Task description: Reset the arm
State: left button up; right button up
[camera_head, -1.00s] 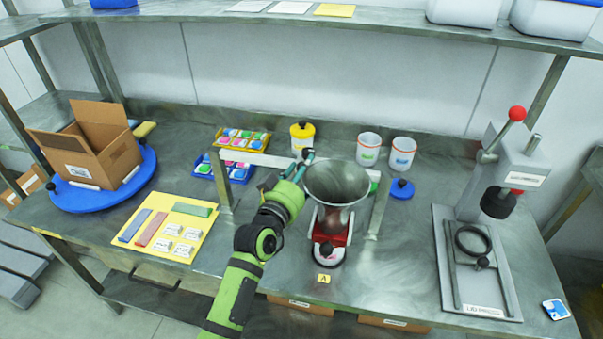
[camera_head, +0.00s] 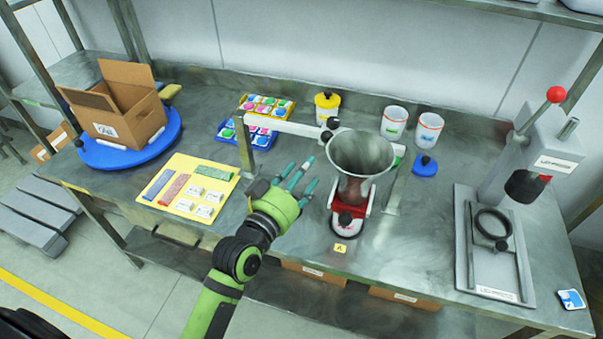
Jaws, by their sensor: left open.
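My left gripper (camera_head: 293,178) is open and empty, with its teal fingers spread, above the steel table. It is left of the metal hopper (camera_head: 361,158) and apart from it. The green left arm comes up from the bottom of the view. The hopper stands on a red and white base (camera_head: 348,221) with a yellow label marked A in front. My right gripper is not in view.
A yellow mat (camera_head: 187,170) with colored bars and white packs lies left of the arm. An open carton (camera_head: 127,108) sits on a blue turntable (camera_head: 167,137). Two white cups (camera_head: 393,123), a blue-lidded item (camera_head: 425,166) and a lever press (camera_head: 541,160) stand to the right.

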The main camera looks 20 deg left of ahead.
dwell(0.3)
pick_arm(q)
jog(key=s+f+m+g, duration=0.2)
jog(key=s+f+g, duration=0.5)
jog(key=s+f, duration=0.4)
jog(key=s+a+f+g+y, duration=0.2)
jog(key=s+a+f+g, duration=0.15)
jog(key=s, duration=0.35)
jog(key=s+a+f+g+y, duration=0.2)
jog(key=s+f+g, duration=0.15)
jog(key=s, duration=0.35)
jog(key=s+f+g+b, duration=0.1)
jog(key=s+f+b, duration=0.15)
jog(key=f, duration=2.25)
jog(key=s+a+f+g, duration=0.1)
jog(key=s+a+f, duration=0.2)
jog(key=s+f, duration=1.2)
jog(key=shift+s+g+b, duration=0.3)
jog(key=shift+s+b, duration=0.05)
jog(key=shift+s, duration=0.2)
